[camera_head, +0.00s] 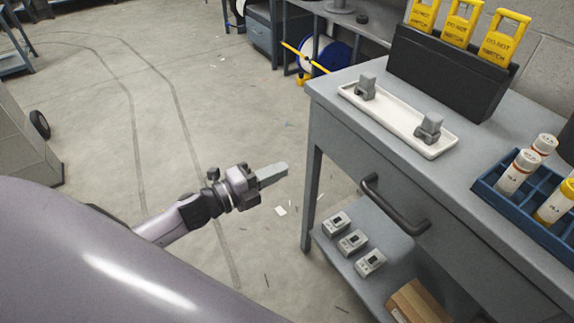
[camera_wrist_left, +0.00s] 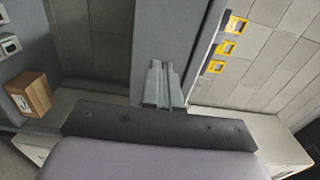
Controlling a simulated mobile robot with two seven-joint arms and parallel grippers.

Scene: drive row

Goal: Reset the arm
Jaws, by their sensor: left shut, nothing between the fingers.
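My left gripper (camera_head: 272,174) reaches in from the left in the head view. It hangs over the open floor, left of the grey workbench (camera_head: 345,135), apart from it. Its fingers are together with nothing between them. In the left wrist view the left gripper's fingers (camera_wrist_left: 164,85) lie side by side, shut. My right gripper is not in either view.
On the bench are a white tray (camera_head: 385,123) with two grey parts, a black holder (camera_head: 440,75) with yellow tags, and a blue rack (camera_head: 505,205) with tubes. A drawer handle (camera_head: 395,205) juts out. The lower shelf holds small grey boxes (camera_head: 352,242) and a cardboard box (camera_head: 418,302).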

